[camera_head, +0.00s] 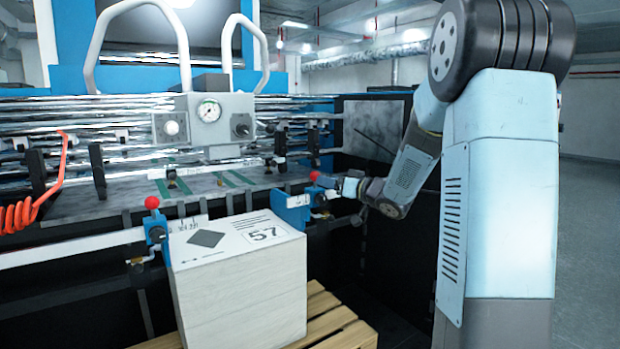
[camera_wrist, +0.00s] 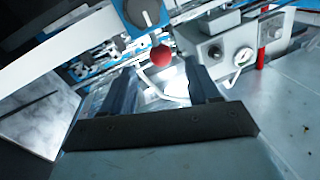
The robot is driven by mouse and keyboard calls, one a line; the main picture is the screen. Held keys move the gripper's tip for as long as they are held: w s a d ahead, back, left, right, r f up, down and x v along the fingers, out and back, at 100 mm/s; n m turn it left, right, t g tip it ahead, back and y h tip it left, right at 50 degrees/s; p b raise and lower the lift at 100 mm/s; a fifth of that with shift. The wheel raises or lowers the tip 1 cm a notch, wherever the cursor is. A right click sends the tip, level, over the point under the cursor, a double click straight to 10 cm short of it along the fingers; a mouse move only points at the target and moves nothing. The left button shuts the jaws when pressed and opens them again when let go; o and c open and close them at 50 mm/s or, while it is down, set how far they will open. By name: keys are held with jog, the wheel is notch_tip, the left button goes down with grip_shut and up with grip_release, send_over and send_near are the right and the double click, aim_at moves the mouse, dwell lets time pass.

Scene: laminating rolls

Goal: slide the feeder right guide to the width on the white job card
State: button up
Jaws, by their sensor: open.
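The right guide (camera_head: 297,214) is a blue block with a red ball knob (camera_head: 315,176) on the pale scale rail at the feeder's front. My gripper (camera_head: 338,184) is just right of that knob, pointing left at it. In the wrist view my open fingers (camera_wrist: 157,76) have the red knob (camera_wrist: 161,56) centred beyond their tips; I cannot tell whether they touch it. Above it shows a blue block with a grey dial (camera_wrist: 145,12). The white job card (camera_head: 264,236), reading 57, lies on the paper stack. The scale's figures near the right guide are unreadable.
The left guide (camera_head: 155,232), also red-knobbed, stands at the stack's left edge. The white paper stack (camera_head: 240,300) is on a wooden pallet (camera_head: 345,330). A gauge panel (camera_head: 212,118) stands behind the feed table. An orange coiled hose (camera_head: 20,213) hangs at left.

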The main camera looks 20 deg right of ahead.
aim_at(311, 176)
jog(key=x, duration=0.9)
jog(key=shift+w, duration=0.1)
grip_shut()
dwell(0.4)
